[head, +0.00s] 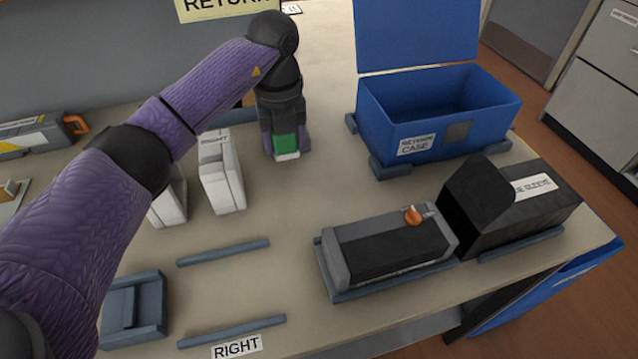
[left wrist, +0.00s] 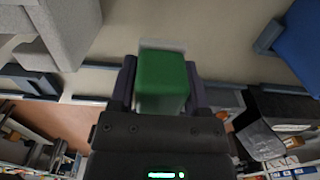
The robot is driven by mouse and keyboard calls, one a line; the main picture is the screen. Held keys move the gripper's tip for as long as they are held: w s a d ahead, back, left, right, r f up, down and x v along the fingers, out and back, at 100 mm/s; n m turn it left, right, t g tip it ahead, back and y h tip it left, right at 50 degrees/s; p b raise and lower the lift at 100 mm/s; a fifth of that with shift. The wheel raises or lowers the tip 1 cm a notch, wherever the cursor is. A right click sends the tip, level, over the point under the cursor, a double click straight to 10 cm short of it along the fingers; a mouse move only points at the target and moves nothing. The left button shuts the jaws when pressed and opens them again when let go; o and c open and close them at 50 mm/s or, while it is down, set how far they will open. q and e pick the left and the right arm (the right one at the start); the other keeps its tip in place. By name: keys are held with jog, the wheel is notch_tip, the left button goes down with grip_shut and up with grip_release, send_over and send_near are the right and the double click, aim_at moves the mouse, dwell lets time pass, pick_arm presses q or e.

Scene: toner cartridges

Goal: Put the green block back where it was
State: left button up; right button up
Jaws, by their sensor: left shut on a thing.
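The green block (head: 285,144) is between the fingers of my left gripper (head: 286,148), towards the back of the table. My left gripper is shut on it. In the left wrist view the green block (left wrist: 161,82) sits between the two dark fingers, with a pale strip at its far end. In the head view a pale piece shows at its lower end, close to the table top. I cannot tell whether it touches the table. My right gripper is in neither view.
A blue open case (head: 430,115) stands at the back right. White upright boxes (head: 221,175) stand left of the gripper. A grey and black cartridge (head: 388,248) and a black sleeve (head: 520,210) lie at the right. Grey rails (head: 223,252) lie near a RIGHT label (head: 237,346).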

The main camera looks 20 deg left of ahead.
aim_at(288, 190)
pick_arm(q)
notch_tip(288, 190, down, 9)
jog(key=b, duration=0.3)
jog(key=shift+s+a+f, duration=0.1)
jog(key=shift+s+f, duration=0.05)
jog(key=shift+f, duration=0.35)
jog(key=shift+r, duration=0.2)
jog(key=shift+f, duration=0.15)
jog(key=o, duration=1.2)
notch_tip(288, 190, up, 12)
jog(key=p, duration=0.4)
jog(key=shift+f, duration=0.1)
jog(key=shift+r, duration=0.25)
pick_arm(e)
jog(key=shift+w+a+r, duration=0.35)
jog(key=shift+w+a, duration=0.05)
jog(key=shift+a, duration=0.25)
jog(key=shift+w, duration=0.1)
